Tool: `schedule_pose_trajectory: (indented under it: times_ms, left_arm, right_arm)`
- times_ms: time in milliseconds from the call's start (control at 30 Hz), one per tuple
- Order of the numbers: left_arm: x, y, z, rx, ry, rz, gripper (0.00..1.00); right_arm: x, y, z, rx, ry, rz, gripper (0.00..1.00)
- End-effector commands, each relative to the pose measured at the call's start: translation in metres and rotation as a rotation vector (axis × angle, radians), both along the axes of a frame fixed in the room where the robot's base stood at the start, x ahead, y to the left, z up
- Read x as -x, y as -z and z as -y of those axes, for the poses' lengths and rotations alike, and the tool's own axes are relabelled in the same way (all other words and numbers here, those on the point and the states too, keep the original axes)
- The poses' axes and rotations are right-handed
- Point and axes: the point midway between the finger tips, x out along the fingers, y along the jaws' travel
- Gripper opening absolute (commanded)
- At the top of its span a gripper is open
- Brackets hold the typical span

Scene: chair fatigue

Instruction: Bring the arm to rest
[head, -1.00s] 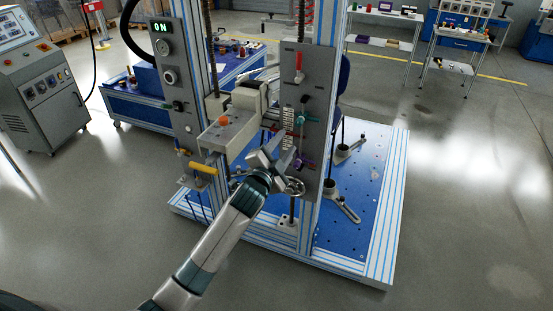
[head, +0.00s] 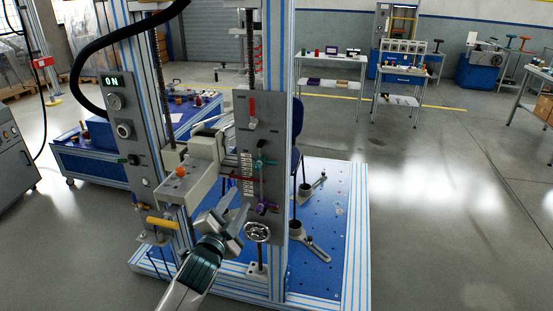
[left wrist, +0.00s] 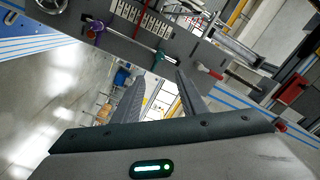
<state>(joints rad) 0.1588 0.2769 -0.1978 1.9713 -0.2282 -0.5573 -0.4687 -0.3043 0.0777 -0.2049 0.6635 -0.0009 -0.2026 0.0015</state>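My left arm comes up from the bottom of the head view. Its gripper (head: 236,213) is in front of the grey lever panel of the chair test rig, just left of the handwheel (head: 257,232). In the left wrist view the two fingers (left wrist: 158,95) stand apart with nothing between them, so it is open. No contact with the panel (head: 262,130) can be made out. My right gripper is in neither view.
The panel carries a red lever (head: 252,112), a teal lever (head: 262,161) and a purple knob (head: 263,208). A yellow handle (head: 161,223) and an orange knob (head: 180,171) are to the left. The display (head: 111,80) reads ON. Open floor lies right of the blue base plate (head: 330,225).

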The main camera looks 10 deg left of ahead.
Motion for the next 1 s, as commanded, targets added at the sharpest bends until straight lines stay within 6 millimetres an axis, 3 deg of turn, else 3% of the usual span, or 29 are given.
schedule_pose_trajectory:
  times_ms: [167, 267, 367, 533, 667, 867, 1000]
  left_arm:
    - [-0.001, 0.018, -0.001, 0.012, -0.001, -0.028, 0.39]
    - [-0.001, 0.045, -0.002, 0.03, -0.006, -0.072, 0.39]
    - [0.001, 0.088, -0.003, 0.06, -0.012, -0.139, 0.39]
    - [0.016, 0.186, -0.006, 0.13, -0.033, -0.29, 0.39]
    - [0.041, 0.265, -0.008, 0.191, -0.056, -0.413, 0.39]
    - [0.099, 0.379, -0.01, 0.278, -0.106, -0.593, 0.39]
    - [0.151, 0.45, -0.009, 0.337, -0.148, -0.716, 0.39]
  right_arm:
    - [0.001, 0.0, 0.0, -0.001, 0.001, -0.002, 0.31]
    - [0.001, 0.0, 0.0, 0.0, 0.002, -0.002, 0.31]
    - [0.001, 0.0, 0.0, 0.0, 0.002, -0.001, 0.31]
    - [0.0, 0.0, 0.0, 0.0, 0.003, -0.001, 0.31]
    - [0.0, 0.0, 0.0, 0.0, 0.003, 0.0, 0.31]
    - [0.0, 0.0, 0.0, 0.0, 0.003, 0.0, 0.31]
    - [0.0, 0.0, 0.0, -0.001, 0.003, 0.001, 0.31]
